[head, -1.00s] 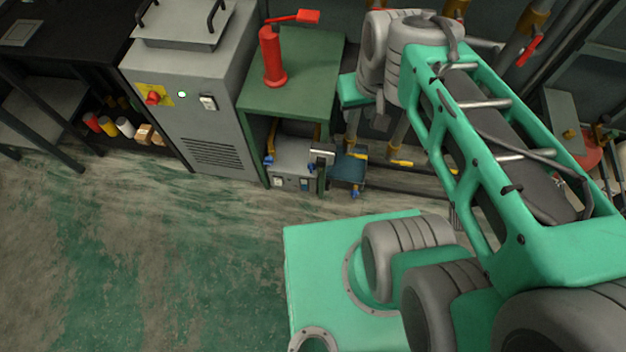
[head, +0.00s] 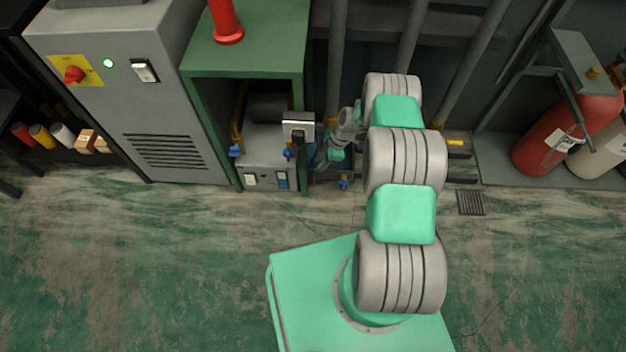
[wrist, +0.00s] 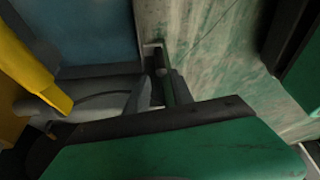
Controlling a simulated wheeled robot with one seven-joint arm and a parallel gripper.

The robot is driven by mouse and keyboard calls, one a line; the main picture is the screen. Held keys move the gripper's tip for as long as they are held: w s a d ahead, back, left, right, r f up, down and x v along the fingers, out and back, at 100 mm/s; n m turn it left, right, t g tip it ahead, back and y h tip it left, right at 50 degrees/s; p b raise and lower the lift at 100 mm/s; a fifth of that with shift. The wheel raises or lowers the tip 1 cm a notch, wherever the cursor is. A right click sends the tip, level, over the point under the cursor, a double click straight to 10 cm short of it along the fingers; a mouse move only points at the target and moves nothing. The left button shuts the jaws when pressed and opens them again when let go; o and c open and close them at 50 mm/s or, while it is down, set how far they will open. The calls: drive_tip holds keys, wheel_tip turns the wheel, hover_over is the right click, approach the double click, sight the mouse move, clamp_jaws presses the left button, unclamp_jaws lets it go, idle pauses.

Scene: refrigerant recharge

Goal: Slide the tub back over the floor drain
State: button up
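The dark blue tub (head: 325,175) sits on the floor just right of the green bench, partly hidden by my arm's end. The floor drain (head: 471,202) is a dark slotted grate, uncovered, well to the right of the tub. My gripper (head: 335,155) is low over the tub beside the bench leg. The picture is too small to show its fingers or any contact. In the wrist view a blue surface (wrist: 95,30), likely the tub, fills the upper left. A green, dark-edged part crosses the bottom, and the gripper opening is not clear.
The green bench (head: 245,60) carries a red cylinder and shelters a grey machine (head: 268,150) with blue valves. A grey cabinet (head: 150,110) stands left. Pipes rise behind the tub. Floor between tub and drain is partly hidden by my arm.

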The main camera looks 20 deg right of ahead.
drive_tip(key=b, duration=0.2)
hover_over(313, 183)
drive_tip(key=f, duration=0.4)
drive_tip(key=w+f, duration=0.1)
drive_tip(key=f, duration=0.2)
drive_tip(key=shift+s, duration=0.1)
clamp_jaws()
drive_tip(key=shift+s, duration=0.1)
idle(0.7)
